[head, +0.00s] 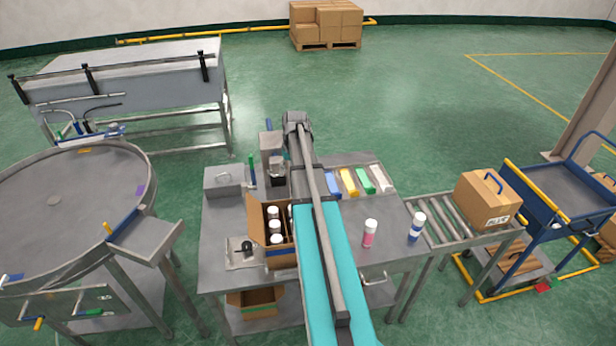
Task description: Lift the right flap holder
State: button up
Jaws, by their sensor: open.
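An open carton (257,217) with one raised flap stands on the metal table (222,212), left of the middle. Several white-capped cans (275,226) stand in it. Its right side is hidden behind a long grey bar and a teal strip, so I cannot see a right flap holder there. My gripper cannot be made out in this view. Right of the teal strip, a pink-and-white can (369,233) and a blue-and-white can (416,227) stand upright on the table.
Blue, yellow, green and white pieces (349,178) lie at the table's back right. A grey box (223,180) sits back left. A roller conveyor (449,218) with a closed carton (487,201) adjoins the right side. A round table (60,215) stands left, a blue trolley (541,190) right.

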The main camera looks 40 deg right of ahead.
jog(key=s+d+r+m+p, duration=0.1)
jog(key=s+d+r+p, duration=0.1)
jog(key=d, duration=0.8)
jog(key=shift+d+r, duration=0.15)
jog(key=shift+r, duration=0.4)
jog(key=shift+f, duration=0.1)
jog(key=f+b, duration=0.4)
jog(key=w+a+f+b, duration=0.1)
jog(key=f+b, duration=0.4)
jog(key=a+f+b, duration=0.1)
jog(key=f+b, duration=0.3)
jog(key=shift+w+f+b, duration=0.15)
jog(key=shift+f+b, duration=0.05)
jog(key=shift+b, duration=0.1)
grip_shut()
